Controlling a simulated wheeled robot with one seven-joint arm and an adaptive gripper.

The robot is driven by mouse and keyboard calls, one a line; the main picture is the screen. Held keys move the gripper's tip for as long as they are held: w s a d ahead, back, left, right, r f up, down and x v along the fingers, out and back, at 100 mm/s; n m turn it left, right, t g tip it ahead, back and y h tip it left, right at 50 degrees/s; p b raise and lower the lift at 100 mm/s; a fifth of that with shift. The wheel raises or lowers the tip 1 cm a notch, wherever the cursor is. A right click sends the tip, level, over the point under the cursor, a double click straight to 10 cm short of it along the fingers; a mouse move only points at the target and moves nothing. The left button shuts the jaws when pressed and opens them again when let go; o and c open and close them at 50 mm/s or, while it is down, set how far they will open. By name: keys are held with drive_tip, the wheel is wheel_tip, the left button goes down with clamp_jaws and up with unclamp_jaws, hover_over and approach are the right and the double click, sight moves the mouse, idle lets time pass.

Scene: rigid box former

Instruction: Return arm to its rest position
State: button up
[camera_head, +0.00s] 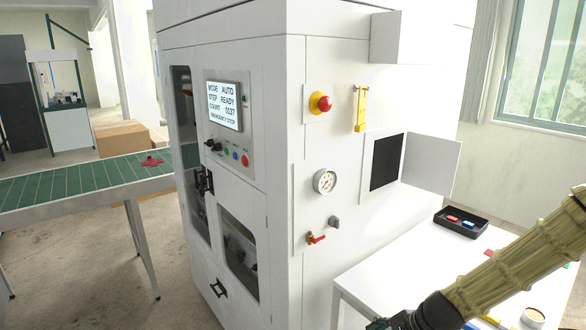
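My arm, in a tan sleeve, reaches in from the right edge over the white table, slanting down to the left. Its dark wrist end meets the bottom edge of the picture. The gripper's fingers are below the frame, so I cannot see whether they hold anything. The white box former machine (275,150) stands in the middle. Its screen (224,105) reads MODE AUTO, STEP READY, COUNT 0137, EMERGENCY STOP. On its right face are a red emergency button (320,103), a yellow tag (361,108), a gauge (325,181) and a red-handled valve (315,238).
A small door (431,165) stands open on the machine's right face. The white table (375,270) holds a black tray (461,223) with red and blue items; other small items lie partly hidden by my arm. A green conveyor (85,184) with a red piece (152,162) is at left.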

drive_tip(key=s+f+n+g+h+b, duration=0.1)
drive_tip(key=s+f+n+h, duration=0.1)
drive_tip(key=s+f+n, duration=0.6)
drive_tip(key=s+f+n+g+h+b, duration=0.1)
drive_tip(key=s+f+n, duration=0.7)
drive_tip(key=s+f, duration=0.9)
drive_tip(key=s+g+h, duration=0.1)
drive_tip(key=s, duration=0.7)
drive_tip(key=shift+g+h+b, duration=0.3)
drive_tip(key=shift+h+b, duration=0.05)
drive_tip(key=shift+h, duration=0.05)
drive_tip(key=shift+w, duration=0.1)
